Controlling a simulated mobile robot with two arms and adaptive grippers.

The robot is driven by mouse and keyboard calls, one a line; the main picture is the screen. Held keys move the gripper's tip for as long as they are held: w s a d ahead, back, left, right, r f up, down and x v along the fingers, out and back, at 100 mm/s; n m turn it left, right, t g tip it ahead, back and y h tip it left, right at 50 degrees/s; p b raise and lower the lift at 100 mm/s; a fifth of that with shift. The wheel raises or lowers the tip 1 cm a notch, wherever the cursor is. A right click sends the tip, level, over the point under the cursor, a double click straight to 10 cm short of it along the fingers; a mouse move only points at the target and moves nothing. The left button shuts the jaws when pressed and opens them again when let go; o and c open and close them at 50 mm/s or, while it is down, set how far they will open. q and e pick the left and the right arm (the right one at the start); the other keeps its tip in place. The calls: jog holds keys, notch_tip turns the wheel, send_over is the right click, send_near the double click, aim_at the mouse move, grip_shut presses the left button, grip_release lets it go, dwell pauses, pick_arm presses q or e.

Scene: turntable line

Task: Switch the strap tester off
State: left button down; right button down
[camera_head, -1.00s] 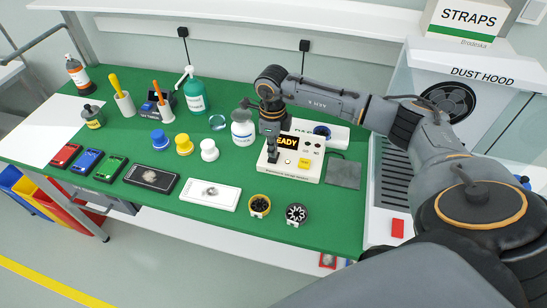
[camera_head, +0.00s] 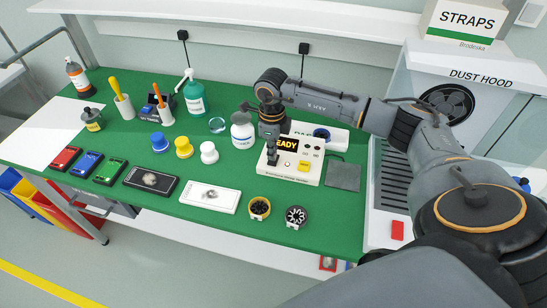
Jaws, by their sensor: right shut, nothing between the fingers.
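The strap tester (camera_head: 308,179) is a white box on the green mat, with a dark screen showing yellow letters that read "EADY"; the rest of the word is hidden by my gripper. A yellow button and small dark round sockets show on its top face. My right gripper (camera_head: 271,158) is shut and empty, pointing down at the left part of the tester, just left of the screen. I cannot tell whether its tips touch the tester. A small round knob (camera_head: 288,163) shows to the right of the tips. My left gripper is out of view.
A white bottle (camera_head: 242,131) stands close left of my gripper. A grey pad (camera_head: 344,176) lies right of the tester. Two watch-like round pieces (camera_head: 260,207) lie in front. A dust hood (camera_head: 470,110) stands at right.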

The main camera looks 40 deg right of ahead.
aim_at(272, 162)
jog(key=shift+f+b, duration=0.85)
jog(key=shift+f, duration=0.15)
dwell(0.8)
jog(key=shift+r+p, duration=2.15)
jog(key=shift+r, duration=1.4)
jog(key=shift+a, duration=0.1)
